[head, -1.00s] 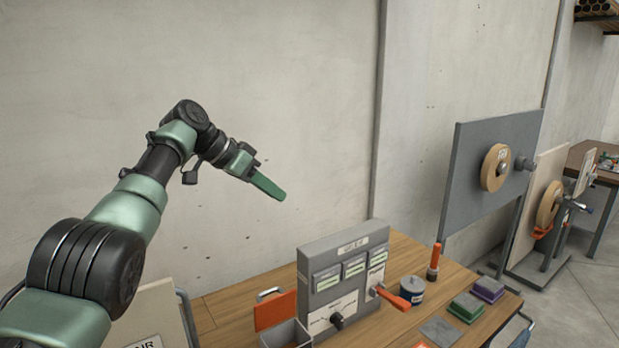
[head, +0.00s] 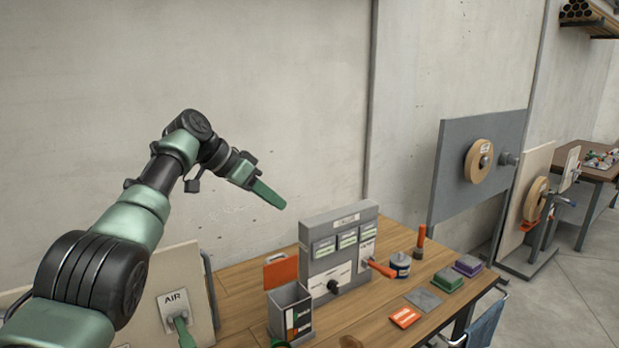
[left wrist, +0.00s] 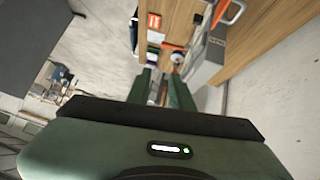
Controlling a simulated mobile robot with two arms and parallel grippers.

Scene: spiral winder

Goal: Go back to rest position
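My left gripper (head: 268,194) is raised in front of the bare wall, above and behind the bench. Its green fingers point right and slightly down. In the left wrist view the two fingers (left wrist: 161,90) stand apart with a gap between them, and I see nothing held.
The wooden bench (head: 240,290) carries a grey control box (head: 338,250) with a red-orange lever (head: 382,268), a grey bin (head: 290,308), a blue-and-white can (head: 400,265) and green and purple blocks. An AIR panel (head: 174,300) stands left. A grey winder panel (head: 450,200) stands right.

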